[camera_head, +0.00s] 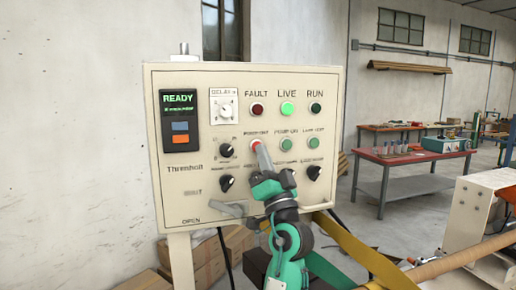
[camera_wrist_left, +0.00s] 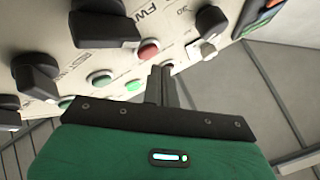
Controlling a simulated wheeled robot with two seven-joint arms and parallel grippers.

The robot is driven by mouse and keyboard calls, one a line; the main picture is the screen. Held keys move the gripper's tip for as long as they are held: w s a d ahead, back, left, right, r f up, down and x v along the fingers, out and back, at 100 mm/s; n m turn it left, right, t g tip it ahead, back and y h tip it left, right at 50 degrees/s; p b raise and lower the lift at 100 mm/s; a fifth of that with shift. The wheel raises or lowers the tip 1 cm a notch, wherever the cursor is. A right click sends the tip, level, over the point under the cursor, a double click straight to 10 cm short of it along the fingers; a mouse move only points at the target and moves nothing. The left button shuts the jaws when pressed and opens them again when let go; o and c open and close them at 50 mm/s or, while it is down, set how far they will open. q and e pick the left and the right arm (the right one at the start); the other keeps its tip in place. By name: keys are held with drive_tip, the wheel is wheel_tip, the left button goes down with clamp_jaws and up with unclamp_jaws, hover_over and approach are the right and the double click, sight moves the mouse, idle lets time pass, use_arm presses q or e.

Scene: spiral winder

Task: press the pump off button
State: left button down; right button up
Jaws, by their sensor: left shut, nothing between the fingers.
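The pump off button (camera_head: 255,145) is a round red button in the middle row of the cream control panel, under a small blurred label. In the left wrist view, the red button (camera_wrist_left: 148,50) shows beside the fingertips, with the panel upside down. My left gripper (camera_head: 263,152) is shut and empty, its fingers pointing up at the panel. In the head view its tips overlap the lower right edge of the button. In the left wrist view the tips (camera_wrist_left: 160,72) lie just past it, over the fault lamp's edge. I cannot tell whether they touch the button. My right gripper is not in view.
Green buttons (camera_head: 286,144) sit right of the red one, and a black knob (camera_head: 226,150) sits left. The red fault lamp (camera_head: 257,109) and lit live lamp (camera_head: 287,109) are above. A grey handle (camera_head: 230,209) sticks out low. A yellow band (camera_head: 360,252) runs at lower right.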

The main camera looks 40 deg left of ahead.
use_arm(q)
drive_tip(key=shift+w+a+b, duration=0.25)
drive_tip(key=shift+a+b, duration=0.15)
drive_tip(key=shift+w+a, duration=0.1)
drive_tip(key=shift+a, duration=0.15)
idle(0.7)
drive_tip(key=shift+d, duration=0.1)
drive_tip(key=shift+s+d+b, duration=0.35)
drive_tip(key=shift+d+b, duration=0.05)
drive_tip(key=shift+d, duration=0.2)
